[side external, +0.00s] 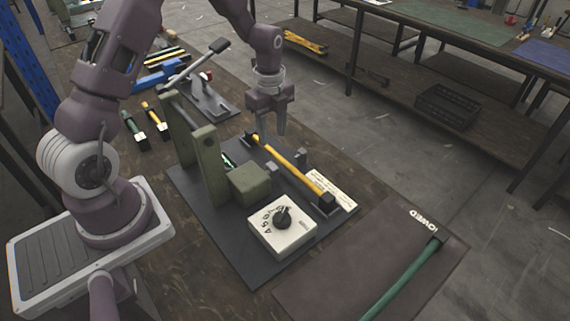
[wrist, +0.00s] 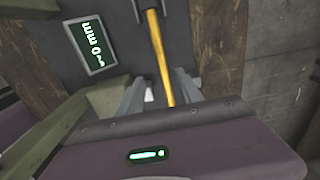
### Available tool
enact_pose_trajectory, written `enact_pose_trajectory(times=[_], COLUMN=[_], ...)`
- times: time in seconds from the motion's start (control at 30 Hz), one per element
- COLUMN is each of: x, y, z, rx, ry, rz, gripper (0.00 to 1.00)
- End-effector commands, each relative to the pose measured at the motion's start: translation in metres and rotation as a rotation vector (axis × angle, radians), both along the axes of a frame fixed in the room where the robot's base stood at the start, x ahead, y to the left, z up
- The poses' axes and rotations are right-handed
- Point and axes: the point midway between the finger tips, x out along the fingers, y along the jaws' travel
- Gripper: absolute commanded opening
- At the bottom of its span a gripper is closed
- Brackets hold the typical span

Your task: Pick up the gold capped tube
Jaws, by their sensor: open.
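The gold tube (side external: 292,168) has black caps at both ends. It lies diagonally across the right part of the dark press plate (side external: 238,255), and its near cap rests in or by a dark holder. In the wrist view the tube (wrist: 158,50) runs down between my fingers, with its lower end hidden behind my gripper body. My gripper (side external: 271,130) is open and empty, pointing down over the far end of the tube. In the wrist view my gripper's fingers (wrist: 160,92) stand apart on either side of the tube; contact cannot be made out.
A green press frame (side external: 205,150) and block (side external: 250,184) stand left of the tube. A white dial box (side external: 282,230) is in front. A green tube (side external: 408,278) lies on the dark mat (side external: 345,265). A lever press (side external: 208,95) stands behind, with shorter tubes (side external: 153,117) at left.

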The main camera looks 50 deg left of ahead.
Motion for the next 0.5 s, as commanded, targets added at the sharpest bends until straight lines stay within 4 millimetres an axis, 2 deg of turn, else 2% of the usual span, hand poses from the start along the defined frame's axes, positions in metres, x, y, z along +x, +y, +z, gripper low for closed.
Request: enact_pose_trajectory(times=[0.33,0.5], x=[0.005,0.006], y=[0.007,0.007], z=[-0.057,-0.068], rx=[-0.001,0.000], ry=[0.005,0.001], rz=[-0.003,-0.002], gripper=[0.43,0.43])
